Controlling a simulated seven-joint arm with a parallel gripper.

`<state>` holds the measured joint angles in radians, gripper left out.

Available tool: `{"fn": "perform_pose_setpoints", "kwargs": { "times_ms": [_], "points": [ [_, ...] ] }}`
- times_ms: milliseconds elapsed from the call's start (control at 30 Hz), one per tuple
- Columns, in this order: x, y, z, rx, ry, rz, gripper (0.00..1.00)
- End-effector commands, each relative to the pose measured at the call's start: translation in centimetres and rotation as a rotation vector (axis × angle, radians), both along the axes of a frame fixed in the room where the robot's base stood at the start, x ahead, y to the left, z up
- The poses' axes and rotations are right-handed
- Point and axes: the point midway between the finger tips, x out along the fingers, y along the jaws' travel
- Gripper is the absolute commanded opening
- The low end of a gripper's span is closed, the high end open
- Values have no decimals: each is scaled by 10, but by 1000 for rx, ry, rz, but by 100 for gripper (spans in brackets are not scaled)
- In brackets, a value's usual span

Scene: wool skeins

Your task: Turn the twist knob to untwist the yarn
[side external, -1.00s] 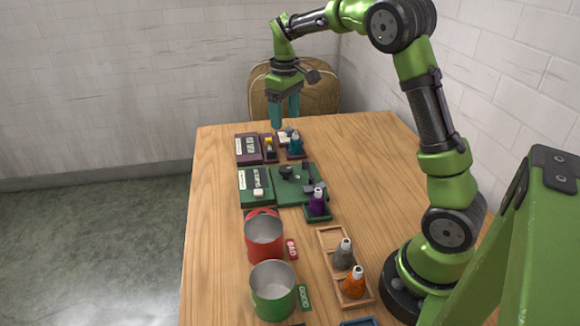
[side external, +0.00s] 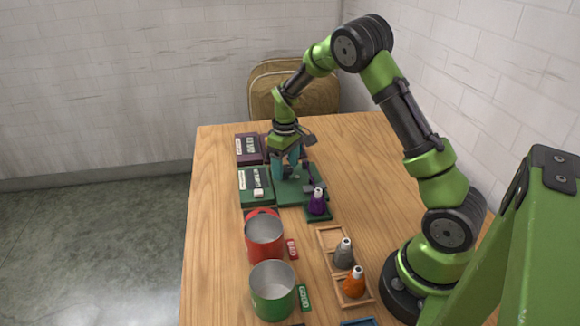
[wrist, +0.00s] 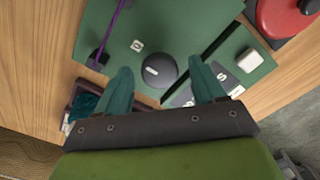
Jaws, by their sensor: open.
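The dark round twist knob (wrist: 159,70) stands on the green board (wrist: 190,25) in the wrist view, with a light line mark on its top. My gripper (wrist: 160,66) is open, its two teal fingers apart on either side of the knob in that view. In the side view my gripper (side external: 291,172) points down low over the green board (side external: 292,199) and largely hides the knob. I cannot tell whether the fingers touch it. A purple yarn strand (wrist: 115,25) runs along the board's left side in the wrist view. A purple cone (side external: 317,202) stands at the board's near right corner.
A green display panel (side external: 256,186) with a white button (side external: 258,193) adjoins the board. A maroon station (side external: 249,149) lies behind. A wooden rack (side external: 333,238) holds grey and orange cones. The table's right rear is clear.

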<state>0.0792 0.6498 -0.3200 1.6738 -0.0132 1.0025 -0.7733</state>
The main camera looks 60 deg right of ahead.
Motion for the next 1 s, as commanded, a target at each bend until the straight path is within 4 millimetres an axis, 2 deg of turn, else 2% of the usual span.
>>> {"fn": "perform_pose_setpoints", "kwargs": {
  "times_ms": [200, 567, 767, 1000],
  "points": [
    [0, 0, 0, 0, 1, 0, 67],
    [0, 0, 0, 0, 1, 0, 14],
    [0, 0, 0, 1, 1, -13, 14],
    [0, 0, 1, 1, 1, -107, 14]
  ]
}}
